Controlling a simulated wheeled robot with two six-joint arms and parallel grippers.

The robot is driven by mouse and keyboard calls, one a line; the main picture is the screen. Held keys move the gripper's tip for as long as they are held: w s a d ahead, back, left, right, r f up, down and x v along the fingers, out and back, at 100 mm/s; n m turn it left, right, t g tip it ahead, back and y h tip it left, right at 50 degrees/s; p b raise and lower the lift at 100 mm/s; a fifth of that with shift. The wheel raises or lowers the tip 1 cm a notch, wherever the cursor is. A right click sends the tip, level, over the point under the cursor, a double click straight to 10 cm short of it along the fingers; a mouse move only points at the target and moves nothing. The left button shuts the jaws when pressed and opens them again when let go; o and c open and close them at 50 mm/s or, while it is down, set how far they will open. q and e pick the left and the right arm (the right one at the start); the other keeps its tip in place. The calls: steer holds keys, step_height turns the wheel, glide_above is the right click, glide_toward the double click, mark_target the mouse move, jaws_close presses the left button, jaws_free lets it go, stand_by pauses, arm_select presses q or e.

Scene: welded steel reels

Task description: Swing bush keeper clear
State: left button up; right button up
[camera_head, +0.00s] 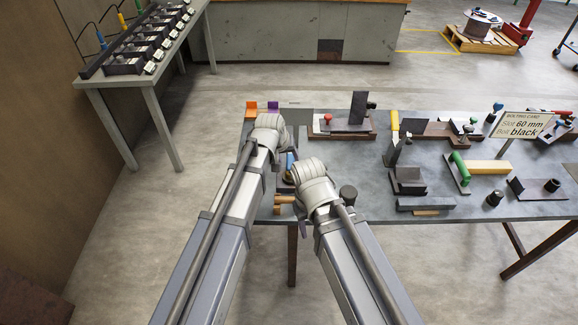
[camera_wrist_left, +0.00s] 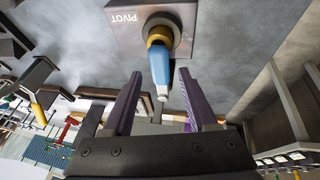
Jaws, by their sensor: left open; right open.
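In the left wrist view a block marked PIVOT (camera_wrist_left: 128,22) carries a brass-coloured round bush (camera_wrist_left: 158,35). A blue lever with a pale tip (camera_wrist_left: 160,72), which looks like the bush keeper, extends from it towards my left gripper (camera_wrist_left: 160,80). That gripper is open, its purple fingers on either side of the lever, with gaps visible.
The table (camera_head: 350,180) holds several fixtures on its right half, including a green-handled one (camera_head: 459,166). A card (camera_head: 520,126) reads slot 60 mm, bolt black. A side bench (camera_head: 150,60) stands at upper left.

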mark_target(289, 162)
arm_select(q)
steer(key=shift+b+x, duration=0.9)
steer(key=shift+x, duration=0.7)
arm_select(e)
step_height(289, 162, down, 3)
steer(key=shift+r, duration=0.1)
arm_select(q)
steer(key=shift+r, duration=0.1)
steer(key=shift+c, duration=0.3)
jaws_close()
